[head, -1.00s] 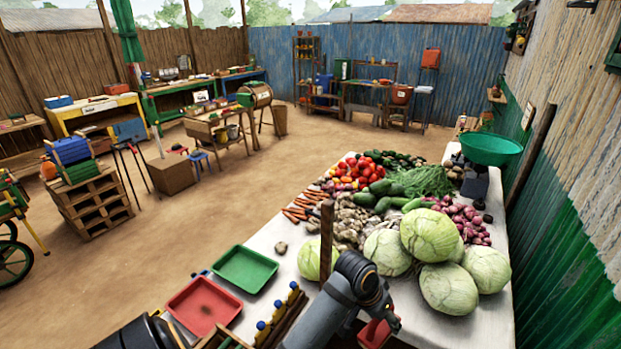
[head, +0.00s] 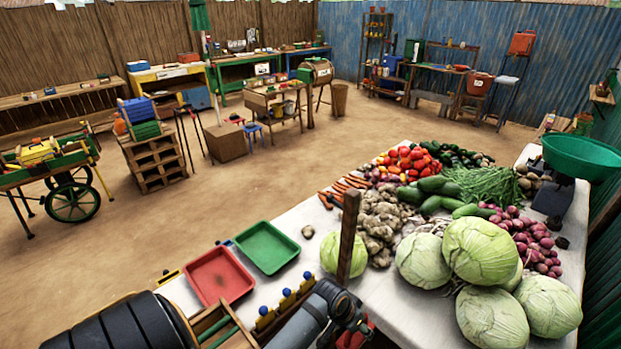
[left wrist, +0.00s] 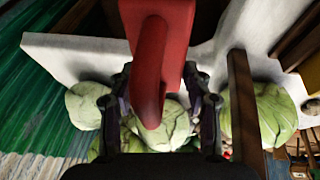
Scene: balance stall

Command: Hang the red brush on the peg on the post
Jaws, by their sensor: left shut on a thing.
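The red brush (left wrist: 152,65) is in my left gripper (left wrist: 160,108), large and central in the left wrist view, with a finger on each side of it. In the head view only a small red part of the brush (head: 352,339) shows at the bottom edge, below my left gripper (head: 358,326); the rest is hidden or out of frame. The brown wooden post (head: 348,235) stands upright just beyond the gripper. In the left wrist view the post (left wrist: 243,105) is right of the brush, apart from it. I cannot make out the peg. My right gripper is not in view.
The white table (head: 400,312) holds several cabbages (head: 480,250) right of the post and heaped vegetables behind. A red tray (head: 220,276) and a green tray (head: 267,247) lie to the left. Blue-topped bottles (head: 286,298) stand close to my left arm. A green bowl (head: 580,157) is at the right.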

